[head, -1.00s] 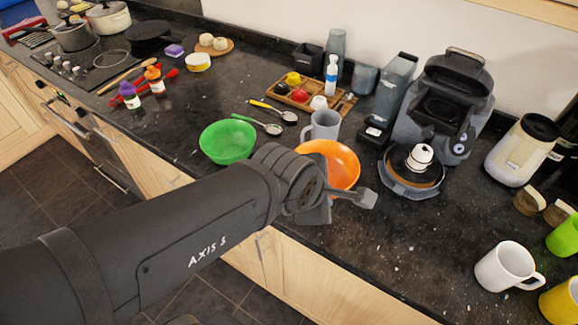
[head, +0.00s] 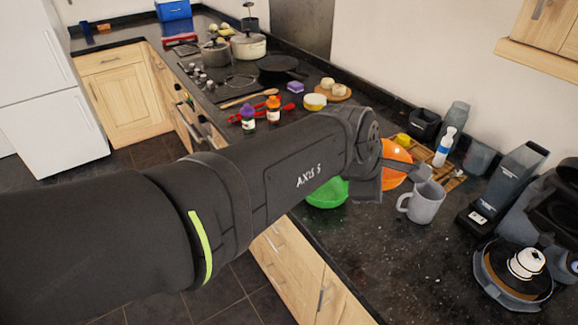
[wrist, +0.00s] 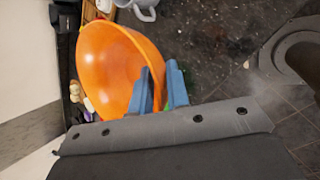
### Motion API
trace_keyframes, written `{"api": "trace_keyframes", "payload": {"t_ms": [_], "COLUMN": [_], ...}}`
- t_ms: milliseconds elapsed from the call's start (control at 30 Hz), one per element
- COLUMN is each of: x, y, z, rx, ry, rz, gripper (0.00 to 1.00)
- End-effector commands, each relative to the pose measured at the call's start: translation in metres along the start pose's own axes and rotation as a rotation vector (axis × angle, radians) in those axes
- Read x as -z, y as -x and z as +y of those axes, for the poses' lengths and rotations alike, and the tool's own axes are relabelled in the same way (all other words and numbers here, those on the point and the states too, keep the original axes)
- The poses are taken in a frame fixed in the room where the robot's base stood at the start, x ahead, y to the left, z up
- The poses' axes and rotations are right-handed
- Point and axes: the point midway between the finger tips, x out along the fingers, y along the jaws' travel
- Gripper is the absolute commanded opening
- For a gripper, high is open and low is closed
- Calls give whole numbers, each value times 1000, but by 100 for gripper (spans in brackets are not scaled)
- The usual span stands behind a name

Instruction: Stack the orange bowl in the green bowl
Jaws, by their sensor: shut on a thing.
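The orange bowl (head: 394,165) is held tilted at my gripper, above the counter, behind the wrist in the head view. My gripper (wrist: 160,85) is shut on the bowl's rim, and the orange bowl (wrist: 115,65) fills the left middle of the wrist view. The green bowl (head: 327,196) stands on the counter, lower left of the orange bowl in the head view, partly hidden by my arm. A small green patch of it shows behind the fingers in the wrist view. The gap between the two bowls cannot be told.
A grey mug (head: 424,203) stands close to the right of my gripper. A wooden tray (head: 452,184) and a white bottle (head: 444,147) are behind it. A coffee machine (head: 515,255) stands at right. Two spice jars (head: 274,110) are to the left. The front counter is clear.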

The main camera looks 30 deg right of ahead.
Motion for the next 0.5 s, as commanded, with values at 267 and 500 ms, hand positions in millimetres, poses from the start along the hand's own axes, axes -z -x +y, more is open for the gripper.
{"api": "trace_keyframes", "payload": {"t_ms": [267,500], "x": [21,67], "y": [-1,-24], "z": [19,33], "rx": [-7,-7], "ry": [18,22], "rz": [9,10], "gripper": [0,0]}}
